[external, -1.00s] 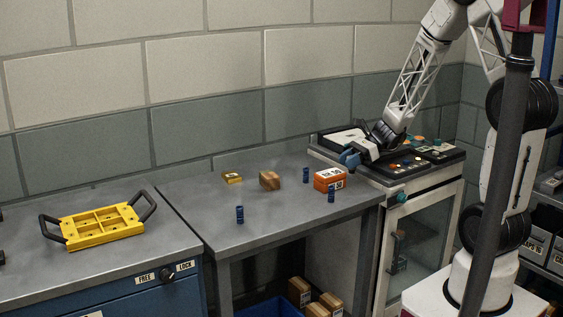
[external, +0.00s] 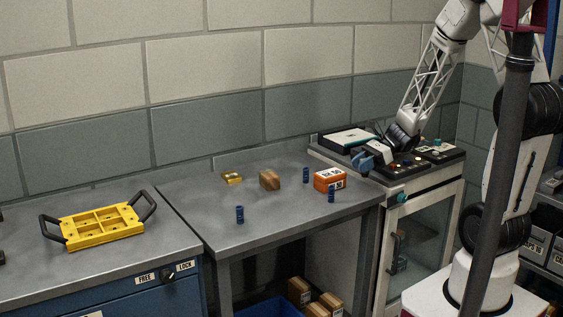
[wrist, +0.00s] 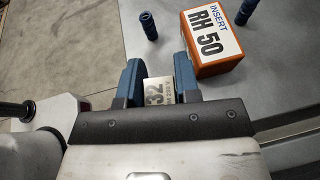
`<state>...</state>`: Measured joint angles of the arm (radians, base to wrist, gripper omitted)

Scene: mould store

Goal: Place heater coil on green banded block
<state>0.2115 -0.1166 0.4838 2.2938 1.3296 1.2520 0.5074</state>
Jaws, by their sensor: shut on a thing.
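My gripper (external: 364,160) is beside the near left edge of the cabinet top, past the orange box. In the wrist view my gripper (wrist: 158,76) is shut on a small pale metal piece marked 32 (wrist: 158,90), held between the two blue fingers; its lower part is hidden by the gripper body. I cannot tell whether this piece is the heater coil. Small blue ribbed cylinders stand on the grey table: one at the front (external: 240,214), one behind the orange box (external: 306,175) and one before it (external: 331,195). I cannot make out a green banded block.
An orange box labelled RH 50 (external: 330,179), a brown block (external: 269,180) and a small brass block (external: 232,178) stand on the grey table (external: 290,212). A yellow tray (external: 103,226) lies on the left bench. The table's front is mostly clear.

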